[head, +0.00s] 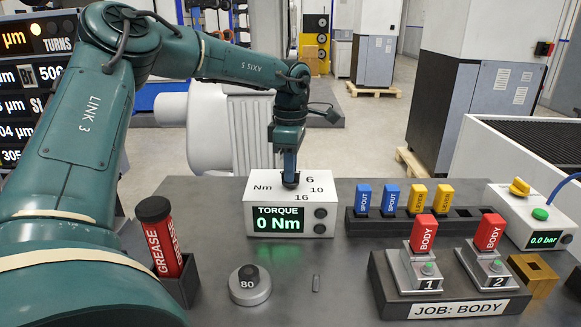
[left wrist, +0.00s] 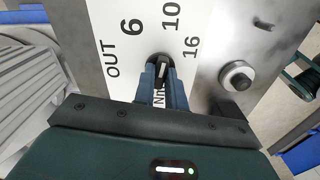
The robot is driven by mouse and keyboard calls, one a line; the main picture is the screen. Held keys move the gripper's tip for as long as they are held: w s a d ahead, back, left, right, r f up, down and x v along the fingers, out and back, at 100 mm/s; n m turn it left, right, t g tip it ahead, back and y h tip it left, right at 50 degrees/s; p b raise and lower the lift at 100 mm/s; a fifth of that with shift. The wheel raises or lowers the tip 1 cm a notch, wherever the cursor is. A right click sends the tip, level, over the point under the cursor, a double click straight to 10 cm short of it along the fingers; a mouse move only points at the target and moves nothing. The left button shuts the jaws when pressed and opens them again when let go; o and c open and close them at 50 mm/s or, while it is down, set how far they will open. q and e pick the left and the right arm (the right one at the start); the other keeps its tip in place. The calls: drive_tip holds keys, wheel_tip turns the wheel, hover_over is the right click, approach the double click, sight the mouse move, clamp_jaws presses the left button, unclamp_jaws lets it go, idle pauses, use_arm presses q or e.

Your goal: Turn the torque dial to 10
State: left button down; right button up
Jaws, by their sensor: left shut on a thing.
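The torque box (head: 262,188) is white, stands on the grey bench and has a green display (head: 277,221) reading "TORQUE 0 Nm". Its top face carries the marks 6, 10 and 16. The torque dial (left wrist: 161,66) is a black knob with a pale line, and OUT, 6, 10 and 16 are printed around it in the left wrist view. My left gripper (head: 290,180) points down onto the box top, its blue fingers shut on the dial. The fingers hide part of the dial, and I cannot tell exactly which mark its line faces. My right gripper is not in view.
A grease tube (head: 160,240) stands in a holder at left. At right are a rack (head: 448,227) of blue and yellow pieces, the JOB: BODY fixture (head: 458,307) with red blocks, and a pressure box (head: 509,206).

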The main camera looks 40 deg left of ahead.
use_arm(q)
drive_tip(key=c, duration=1.4)
unclamp_jaws()
drive_tip(key=shift+c, duration=0.2)
wheel_tip(320, 180, up, 13)
drive_tip(key=shift+r+p, duration=0.15)
drive_tip(key=shift+p, duration=0.25)
